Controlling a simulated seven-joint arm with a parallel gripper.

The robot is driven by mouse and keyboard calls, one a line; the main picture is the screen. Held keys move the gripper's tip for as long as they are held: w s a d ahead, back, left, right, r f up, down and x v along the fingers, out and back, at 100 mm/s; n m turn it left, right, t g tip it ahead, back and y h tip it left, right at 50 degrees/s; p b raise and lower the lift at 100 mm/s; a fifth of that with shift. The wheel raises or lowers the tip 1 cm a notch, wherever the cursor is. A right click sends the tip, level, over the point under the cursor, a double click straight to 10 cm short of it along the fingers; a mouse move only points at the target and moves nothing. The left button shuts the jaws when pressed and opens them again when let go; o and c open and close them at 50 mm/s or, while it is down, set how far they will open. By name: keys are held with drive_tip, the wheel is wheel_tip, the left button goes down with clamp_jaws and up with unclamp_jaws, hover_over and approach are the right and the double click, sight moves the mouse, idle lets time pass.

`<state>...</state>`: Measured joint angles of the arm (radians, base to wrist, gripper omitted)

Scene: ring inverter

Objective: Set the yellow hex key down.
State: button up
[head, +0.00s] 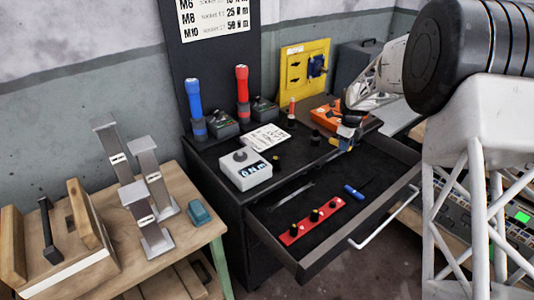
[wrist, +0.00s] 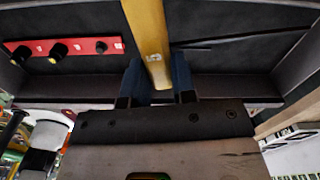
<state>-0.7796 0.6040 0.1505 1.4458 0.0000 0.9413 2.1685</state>
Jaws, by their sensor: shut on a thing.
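My gripper (wrist: 157,84) is shut on the yellow hex key (wrist: 148,35), whose yellow bar marked with a 5 stands between the two blue fingertips in the wrist view. The bar runs up out of the top of that view, so its far end is hidden. In the head view my gripper (head: 347,136) is over the back right part of the open drawer (head: 268,229), near the cabinet top. Only a small bit of yellow shows there, and I cannot tell whether the key touches anything.
The drawer holds a red socket rail (head: 311,220), a blue-handled tool (head: 356,192) and thin dark rods. A white display box (head: 245,170), a paper card (head: 265,137), an orange case (head: 325,118) and a yellow panel (head: 304,66) occupy the cabinet top. Bare drawer floor lies between the tools.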

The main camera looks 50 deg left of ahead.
drive_tip(key=s+a+r+n, duration=0.1)
drive_tip(key=s+a+r, duration=0.2)
drive_tip(key=s, duration=0.7)
drive_tip(key=s+a+r+n, duration=0.1)
drive_tip(key=s+a+r, duration=0.3)
drive_tip(key=s, duration=0.6)
drive_tip(key=shift+a+n, duration=0.3)
drive_tip(key=shift+a, duration=0.65)
hover_over(291, 164)
drive_tip(key=shift+d+f, duration=0.1)
drive_tip(key=shift+f, duration=3.05)
drive_tip(key=shift+f, duration=1.85)
drive_tip(key=shift+f, duration=0.1)
drive_tip(key=o, duration=0.9)
